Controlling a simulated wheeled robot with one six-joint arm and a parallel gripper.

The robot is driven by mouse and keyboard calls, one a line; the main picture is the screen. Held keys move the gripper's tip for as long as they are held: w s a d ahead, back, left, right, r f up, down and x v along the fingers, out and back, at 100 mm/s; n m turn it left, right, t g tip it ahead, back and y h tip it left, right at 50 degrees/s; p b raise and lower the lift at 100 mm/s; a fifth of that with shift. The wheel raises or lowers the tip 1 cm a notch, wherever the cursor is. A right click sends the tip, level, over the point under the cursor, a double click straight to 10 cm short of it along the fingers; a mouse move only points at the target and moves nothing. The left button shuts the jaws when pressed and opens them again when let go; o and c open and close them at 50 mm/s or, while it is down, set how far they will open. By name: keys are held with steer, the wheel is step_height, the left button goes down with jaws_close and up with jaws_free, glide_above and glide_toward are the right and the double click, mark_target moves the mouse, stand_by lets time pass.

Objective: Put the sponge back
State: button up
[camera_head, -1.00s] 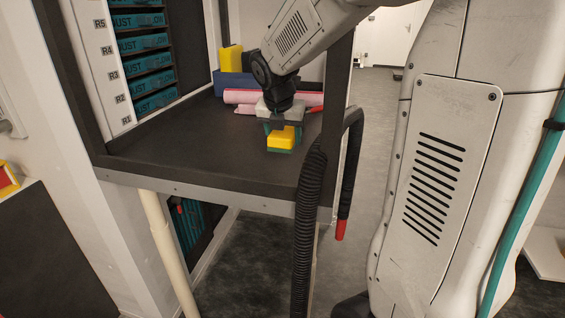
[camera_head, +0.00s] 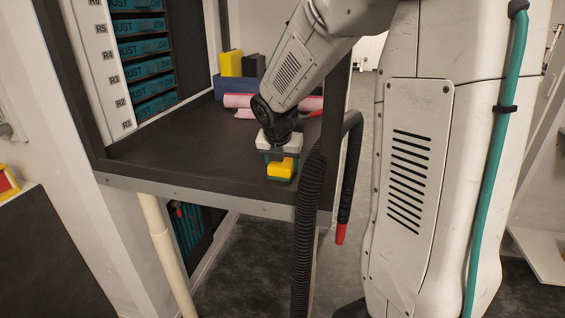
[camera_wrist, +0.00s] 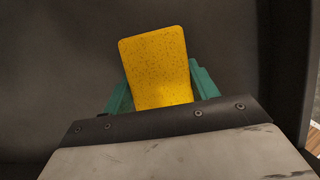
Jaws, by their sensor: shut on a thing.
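The sponge (camera_head: 281,167) is a yellow block with a green underside, near the front edge of the dark bench top (camera_head: 190,160). My gripper (camera_head: 281,158) is shut on it from above, with green fingers at its sides. In the wrist view the sponge (camera_wrist: 157,68) shows a speckled yellow face, slightly tilted, between the green fingers (camera_wrist: 160,88). I cannot tell whether its underside touches the bench. A blue bin (camera_head: 221,88) stands at the back of the bench, with a yellow block (camera_head: 231,64) and a black block (camera_head: 253,66) upright in it.
Pink rolls (camera_head: 238,101) lie in front of the bin, partly behind my arm. A black hose (camera_head: 308,240) with a red end (camera_head: 341,234) hangs at the bench's right front. Labelled teal drawers (camera_head: 145,48) line the left. The bench's left part is clear.

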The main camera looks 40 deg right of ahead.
steer(key=o, duration=0.9)
steer(key=shift+a+f, duration=0.1)
steer(key=shift+f, duration=0.15)
steer(key=shift+s, duration=0.15)
steer(key=shift+s+f, duration=0.1)
steer(key=v, duration=1.2)
steer(key=shift+w+r, duration=0.25)
steer(key=shift+r, duration=0.2)
